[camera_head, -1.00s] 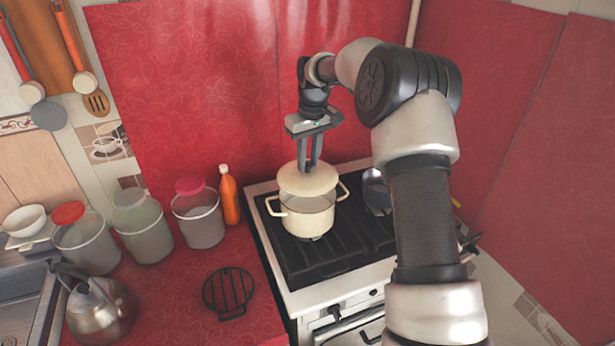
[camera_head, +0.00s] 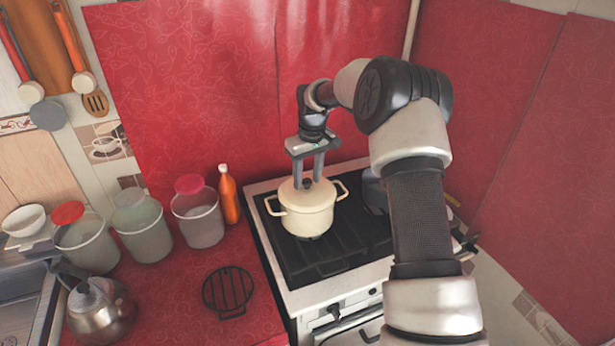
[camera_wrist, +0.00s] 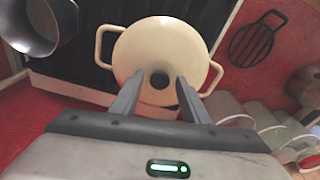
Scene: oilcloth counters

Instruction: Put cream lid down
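The cream lid (camera_head: 292,192) lies level on the cream two-handled pot (camera_head: 308,222), which stands on the stove. In the wrist view the lid (camera_wrist: 160,50) fills the upper middle, with its dark round knob (camera_wrist: 160,79) in the centre. My gripper (camera_head: 308,184) points down just above the lid. Its fingers are spread apart, one on each side of the knob, with visible gaps; in the wrist view my gripper (camera_wrist: 158,88) holds nothing. The fingers partly hide the lid in the head view.
A dark pot (camera_wrist: 38,22) stands beside the cream pot, partly behind my arm in the head view. Left of the stove (camera_head: 335,262) are an orange bottle (camera_head: 229,199), several jars, a kettle (camera_head: 98,308) and a black trivet (camera_head: 228,292). Red wall panels (camera_head: 200,90) stand behind.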

